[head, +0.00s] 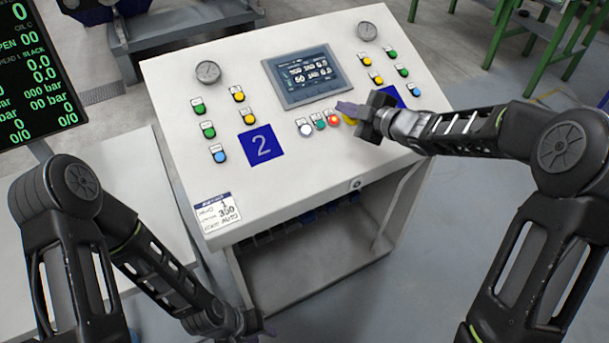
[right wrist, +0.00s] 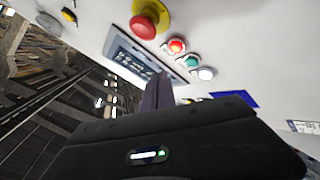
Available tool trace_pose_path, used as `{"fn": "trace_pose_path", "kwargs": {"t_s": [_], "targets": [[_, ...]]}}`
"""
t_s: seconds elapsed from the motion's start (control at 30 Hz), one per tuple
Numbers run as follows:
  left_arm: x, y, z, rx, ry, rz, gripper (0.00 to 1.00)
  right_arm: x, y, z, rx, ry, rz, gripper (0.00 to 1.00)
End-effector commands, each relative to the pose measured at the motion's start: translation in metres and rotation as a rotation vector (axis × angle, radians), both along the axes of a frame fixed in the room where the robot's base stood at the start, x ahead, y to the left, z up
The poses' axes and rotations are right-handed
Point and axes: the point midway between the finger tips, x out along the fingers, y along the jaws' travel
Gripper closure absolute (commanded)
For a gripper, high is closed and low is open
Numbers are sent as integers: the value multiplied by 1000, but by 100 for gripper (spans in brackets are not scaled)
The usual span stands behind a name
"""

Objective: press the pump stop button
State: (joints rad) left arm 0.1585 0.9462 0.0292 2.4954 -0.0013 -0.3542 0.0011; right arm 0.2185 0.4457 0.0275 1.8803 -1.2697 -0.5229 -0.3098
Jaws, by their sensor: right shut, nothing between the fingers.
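The console has a row of buttons: a white one (head: 305,130), a green one (head: 320,125) and a lit red one (head: 333,120). The lit red button also shows in the right wrist view (right wrist: 177,46). Their small labels are not readable, so I cannot tell which is marked pump stop. A red mushroom button on a yellow base (right wrist: 145,25) is beside them, mostly hidden by my gripper in the head view. My right gripper (head: 346,108) is shut and empty, its tips near the red buttons and apart from them in the wrist view. My left gripper (head: 262,334) is low, partly cut off.
The sloped white console (head: 290,190) carries a screen (head: 307,75), two gauges (head: 208,72) and side columns of yellow, green and blue buttons. A dark display (head: 40,80) stands at left. Open floor (head: 460,230) lies to the right.

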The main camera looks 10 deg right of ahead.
Motion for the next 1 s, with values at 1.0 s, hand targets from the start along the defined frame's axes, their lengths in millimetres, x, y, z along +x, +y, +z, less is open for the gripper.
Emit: {"fn": "trace_pose_path", "kwargs": {"t_s": [1.0], "targets": [[0,0,25,0,0,0,64,-13,-5,30,0,0,0,100]]}}
